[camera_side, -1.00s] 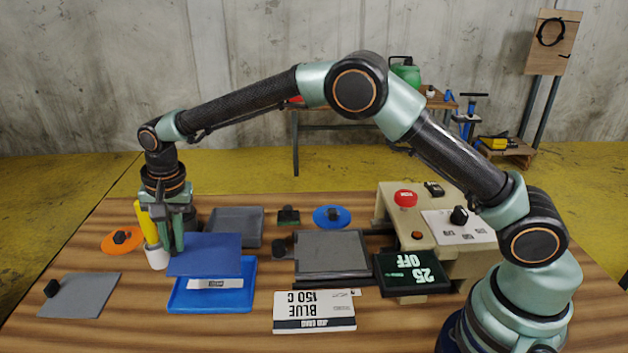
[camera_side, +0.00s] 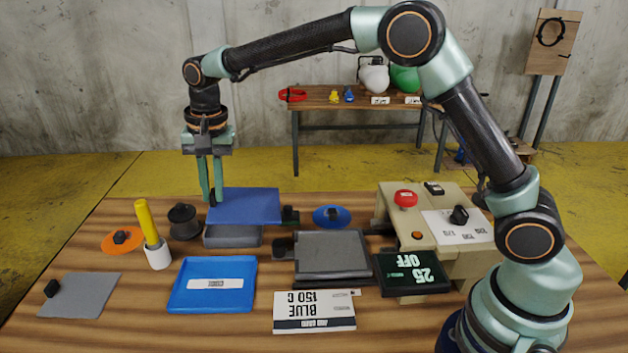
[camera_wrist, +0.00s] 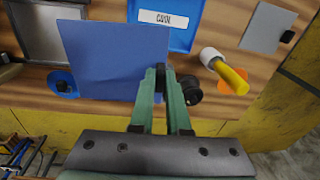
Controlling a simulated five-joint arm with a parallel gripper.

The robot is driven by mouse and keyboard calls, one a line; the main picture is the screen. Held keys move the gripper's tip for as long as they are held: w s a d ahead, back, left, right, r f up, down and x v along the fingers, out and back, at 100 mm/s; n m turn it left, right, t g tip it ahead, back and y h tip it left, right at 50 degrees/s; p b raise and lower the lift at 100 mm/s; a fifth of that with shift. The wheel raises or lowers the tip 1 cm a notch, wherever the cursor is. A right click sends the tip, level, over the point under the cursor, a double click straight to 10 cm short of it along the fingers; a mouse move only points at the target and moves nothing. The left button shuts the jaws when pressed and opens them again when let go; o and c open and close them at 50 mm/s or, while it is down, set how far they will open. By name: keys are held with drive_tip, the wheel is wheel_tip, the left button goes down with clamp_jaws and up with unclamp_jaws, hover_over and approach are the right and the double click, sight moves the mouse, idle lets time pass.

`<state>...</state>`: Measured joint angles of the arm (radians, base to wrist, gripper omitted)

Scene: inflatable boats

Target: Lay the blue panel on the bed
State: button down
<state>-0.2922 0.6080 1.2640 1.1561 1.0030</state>
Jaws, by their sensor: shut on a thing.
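My gripper (camera_side: 212,196) is shut on the black grip at the left edge of the blue panel (camera_side: 243,206). It holds the panel roughly flat, raised above the back of the table. In the side view the panel overlaps a grey tray (camera_side: 232,241); the exact gap is hard to tell. In the wrist view the panel (camera_wrist: 115,60) spreads in front of my gripper (camera_wrist: 161,75). What looks like the bed, a dark grey flat plate (camera_side: 332,254), lies bare at the table's middle, right of the panel.
An empty blue tray (camera_side: 212,298) with a white label lies in front. A yellow-handled tool (camera_side: 147,222) in a white cup and a black spool (camera_side: 184,222) stand left. A beige control box (camera_side: 440,215) and a display reading 25 OFF (camera_side: 412,275) stand right of the plate.

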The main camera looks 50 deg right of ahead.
sight(259, 200)
drive_tip(key=shift+g, duration=0.3)
drive_tip(key=s+d+f, duration=0.1)
drive_tip(key=d, duration=0.1)
drive_tip(key=s+d+f, duration=0.1)
drive_tip(key=s+d, duration=0.1)
drive_tip(key=s+d+f, duration=0.1)
drive_tip(key=d, duration=0.2)
drive_tip(key=shift+s+d, duration=0.1)
drive_tip(key=shift+s, duration=0.05)
drive_tip(key=s+d+f, duration=0.4)
drive_tip(key=s+d, duration=0.2)
drive_tip(key=shift+m, duration=0.4)
drive_tip(key=shift+s+a+f, duration=0.1)
drive_tip(key=shift+f, duration=1.45)
drive_tip(key=shift+s+a+f, duration=0.1)
drive_tip(key=shift+f, duration=1.45)
drive_tip(key=shift+d+f, duration=0.1)
drive_tip(key=shift+f, duration=0.4)
drive_tip(key=shift+c, duration=1.7)
unclamp_jaws()
drive_tip(key=shift+r, duration=0.1)
wheel_tip(259, 200, up, 8)
